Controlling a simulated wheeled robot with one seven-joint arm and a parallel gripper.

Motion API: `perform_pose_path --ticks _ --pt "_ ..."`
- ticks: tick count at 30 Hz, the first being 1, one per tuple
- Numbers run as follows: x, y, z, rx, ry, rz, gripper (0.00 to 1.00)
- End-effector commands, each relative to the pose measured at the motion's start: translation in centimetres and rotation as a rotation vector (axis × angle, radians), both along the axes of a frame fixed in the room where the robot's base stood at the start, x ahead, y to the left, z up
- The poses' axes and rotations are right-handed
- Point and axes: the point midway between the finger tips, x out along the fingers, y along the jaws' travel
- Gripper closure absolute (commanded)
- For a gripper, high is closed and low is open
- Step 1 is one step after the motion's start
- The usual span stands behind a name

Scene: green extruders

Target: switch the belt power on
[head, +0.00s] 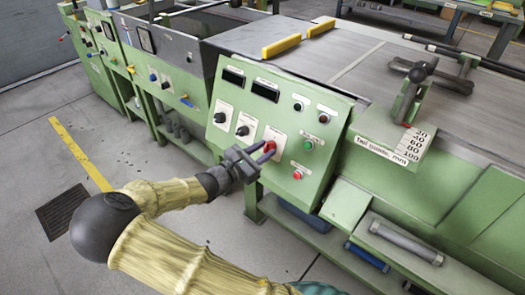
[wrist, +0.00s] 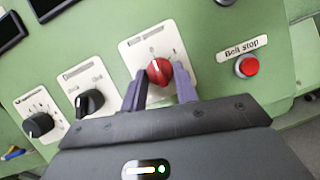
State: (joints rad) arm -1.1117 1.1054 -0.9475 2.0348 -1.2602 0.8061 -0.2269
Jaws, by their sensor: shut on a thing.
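A red rotary knob (wrist: 159,71) sits on a white label plate (wrist: 133,53) on the green control panel (head: 228,130). In the wrist view its pointer line leans up and slightly left, towards the mark at the top of the plate. My gripper (wrist: 160,84) has its two purple fingers on either side of the knob and is shut on it. In the head view my gripper (head: 263,153) reaches the panel from the lower left, and the red knob (head: 270,146) shows between its fingers.
A red "Belt stop" button (wrist: 247,67) is right of the knob. Two black knobs (wrist: 90,103) (wrist: 38,124) are to its left. A green button (head: 309,144) and dark displays (head: 265,90) are on the panel. The belt table (head: 385,80) lies behind.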

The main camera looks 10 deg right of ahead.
Motion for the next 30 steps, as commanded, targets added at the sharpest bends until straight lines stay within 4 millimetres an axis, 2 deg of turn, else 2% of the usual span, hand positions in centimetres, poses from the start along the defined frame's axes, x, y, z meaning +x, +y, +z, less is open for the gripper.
perform_pose_path --ticks 14,30 --pt "0.13 0.05 0.41 0.079 -0.11 -0.056 0.93" --pt "0.48 0.17 0.75 0.339 -0.467 -0.231 0.93"
